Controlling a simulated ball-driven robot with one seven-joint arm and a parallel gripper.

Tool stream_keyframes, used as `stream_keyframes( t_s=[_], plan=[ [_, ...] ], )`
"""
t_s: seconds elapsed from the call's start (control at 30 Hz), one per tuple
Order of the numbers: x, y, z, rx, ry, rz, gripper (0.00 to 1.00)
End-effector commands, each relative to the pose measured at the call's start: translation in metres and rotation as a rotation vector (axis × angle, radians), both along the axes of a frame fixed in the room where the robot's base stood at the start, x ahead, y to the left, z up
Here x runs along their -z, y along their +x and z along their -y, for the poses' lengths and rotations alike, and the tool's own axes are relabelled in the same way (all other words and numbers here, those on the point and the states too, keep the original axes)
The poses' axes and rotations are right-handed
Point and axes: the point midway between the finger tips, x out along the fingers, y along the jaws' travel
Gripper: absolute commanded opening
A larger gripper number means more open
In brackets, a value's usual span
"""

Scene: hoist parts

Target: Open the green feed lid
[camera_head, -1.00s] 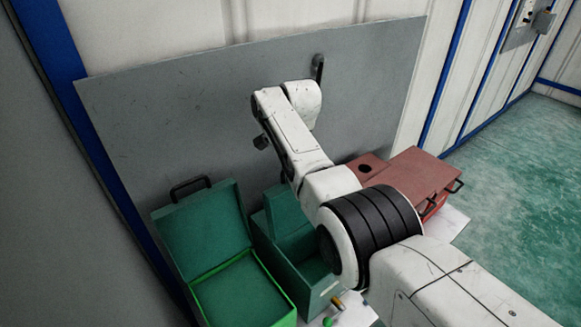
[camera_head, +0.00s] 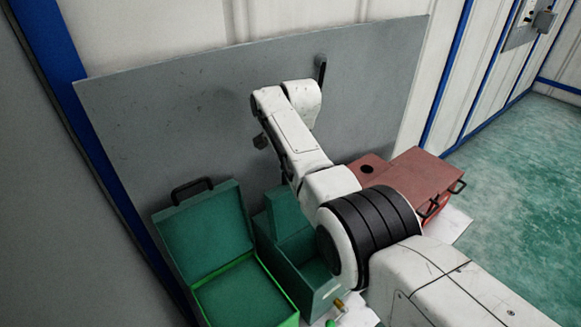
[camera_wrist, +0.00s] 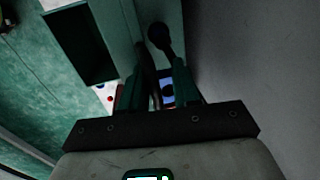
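A green lid (camera_head: 208,230) with a black handle (camera_head: 192,189) stands raised, tilted back toward the grey panel. It belongs to the left green box (camera_head: 245,292), which has a bright green rim and shows its inside. A second dark green box (camera_head: 300,250) stands just right of it, partly hidden by my arm. In the head view my arm hides my gripper. In the wrist view my gripper (camera_wrist: 160,90) has its two fingers apart. A dark bar and a black round knob (camera_wrist: 160,36) show between and beyond the fingers; I cannot tell whether they touch.
A red box (camera_head: 410,180) with a holed top and black handles stands right of my arm. A large grey panel (camera_head: 180,110) leans behind, bearing a black lever (camera_head: 321,68). The green floor (camera_head: 520,180) at right is clear.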

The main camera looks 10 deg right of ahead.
Motion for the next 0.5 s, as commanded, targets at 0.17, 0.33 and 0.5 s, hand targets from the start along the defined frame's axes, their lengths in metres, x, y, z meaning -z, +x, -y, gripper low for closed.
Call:
stream_keyframes(
  t_s=[0.17, 0.33, 0.5],
  plan=[
    [-0.003, -0.001, 0.000, 0.000, 0.000, -0.004, 0.33],
    [-0.025, -0.004, 0.002, 0.001, 0.000, 0.000, 0.33],
    [-0.059, -0.008, 0.004, 0.001, 0.001, 0.003, 0.33]
  ],
)
